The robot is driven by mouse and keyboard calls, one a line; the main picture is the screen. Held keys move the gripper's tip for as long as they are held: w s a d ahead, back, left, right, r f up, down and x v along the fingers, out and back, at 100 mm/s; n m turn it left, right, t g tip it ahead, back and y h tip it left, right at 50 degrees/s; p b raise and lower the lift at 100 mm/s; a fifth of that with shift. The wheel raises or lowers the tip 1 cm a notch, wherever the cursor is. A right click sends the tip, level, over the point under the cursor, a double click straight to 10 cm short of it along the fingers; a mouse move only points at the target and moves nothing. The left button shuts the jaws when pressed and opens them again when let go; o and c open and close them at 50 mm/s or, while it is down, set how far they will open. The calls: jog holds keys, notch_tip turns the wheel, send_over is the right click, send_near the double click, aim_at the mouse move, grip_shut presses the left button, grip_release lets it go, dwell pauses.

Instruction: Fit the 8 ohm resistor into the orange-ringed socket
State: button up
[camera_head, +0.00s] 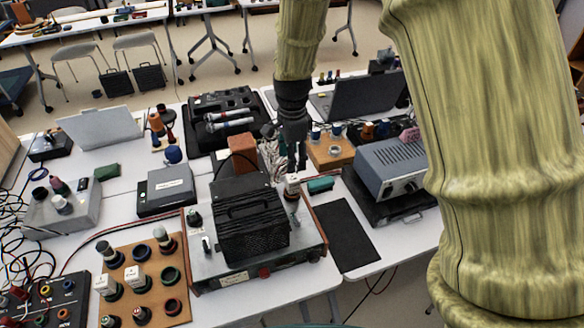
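My gripper (297,163) points down behind the black ribbed block on the test unit. A white-capped plug (292,186) is directly below its fingertips, at the unit's right rear. I cannot tell whether the fingers touch the plug or how far they are apart. Other white-capped plugs stand on the tan socket board (149,290) at the front left, such as one at the left edge (106,285) and one near the middle (134,279). Their labels are too small to read, so I cannot tell which is 8 ohm. The board shows green and red rings; I cannot pick out an orange one for sure.
The test unit (232,279) with its black ribbed block (252,226) fills the front middle. A brown block (243,152) stands left of my gripper. A grey instrument (391,168) is at the right, with a black mat (345,234) before it. Cables crowd the left edge.

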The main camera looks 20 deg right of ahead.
jog(key=shift+r, duration=1.4)
